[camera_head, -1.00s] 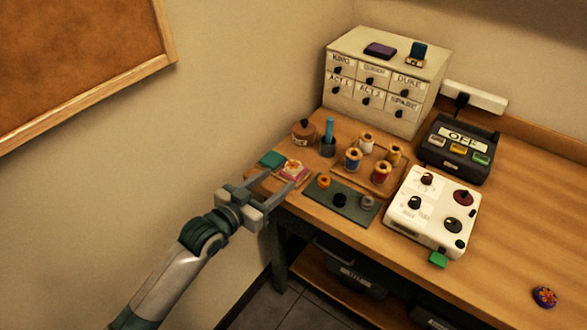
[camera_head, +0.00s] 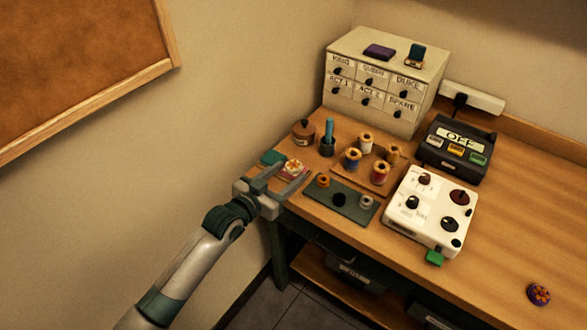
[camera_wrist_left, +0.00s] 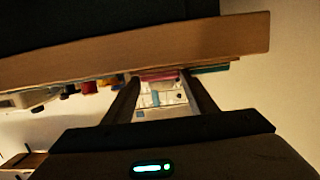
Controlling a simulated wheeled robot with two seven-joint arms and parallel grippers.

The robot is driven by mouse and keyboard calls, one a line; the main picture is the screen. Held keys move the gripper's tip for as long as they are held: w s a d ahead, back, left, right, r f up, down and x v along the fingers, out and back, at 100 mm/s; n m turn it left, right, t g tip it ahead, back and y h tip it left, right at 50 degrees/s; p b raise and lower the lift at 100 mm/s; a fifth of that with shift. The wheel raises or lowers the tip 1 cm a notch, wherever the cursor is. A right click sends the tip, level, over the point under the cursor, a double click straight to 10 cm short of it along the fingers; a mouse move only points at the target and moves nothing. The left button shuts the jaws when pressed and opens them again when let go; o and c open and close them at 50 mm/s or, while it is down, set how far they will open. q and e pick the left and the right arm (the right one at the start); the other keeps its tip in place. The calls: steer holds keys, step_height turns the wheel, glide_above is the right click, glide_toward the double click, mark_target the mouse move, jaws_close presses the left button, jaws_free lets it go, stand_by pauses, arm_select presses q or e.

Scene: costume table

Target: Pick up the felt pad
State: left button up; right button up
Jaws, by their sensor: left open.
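A pinkish-red pad (camera_head: 284,178), apparently the felt pad, lies flat at the table's left front edge with a cream and orange flower-like piece (camera_head: 294,166) on top. A teal square (camera_head: 272,157) lies just beside it. My left gripper (camera_head: 289,175) is open at the table edge, its fingers reaching to either side of the pink pad and partly hiding it. In the left wrist view the pink pad's edge (camera_wrist_left: 158,76) shows between the two fingers (camera_wrist_left: 160,90), and the teal square (camera_wrist_left: 210,69) shows to the right. I cannot tell whether the fingers touch the pad. My right gripper is not in view.
A dark green mat (camera_head: 350,207) with small knob-like pieces lies right of the gripper. Behind are a thread-spool tray (camera_head: 363,178), a brown pot (camera_head: 303,132) and a drawer cabinet (camera_head: 375,114). A white control box (camera_head: 432,195) stands right. The table's right part is mostly clear.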

arm_select(q)
steer(key=shift+w+d+f, duration=0.25)
steer(key=shift+w+d, duration=0.05)
steer(key=shift+w, duration=0.15)
steer(key=shift+s+a+r, duration=0.1)
steer(key=shift+s+r, duration=0.05)
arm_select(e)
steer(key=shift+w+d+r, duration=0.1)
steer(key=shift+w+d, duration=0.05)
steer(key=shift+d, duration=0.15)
arm_select(q)
steer(key=c, duration=0.8)
steer(key=shift+o, duration=0.2)
steer(key=shift+r, duration=0.1)
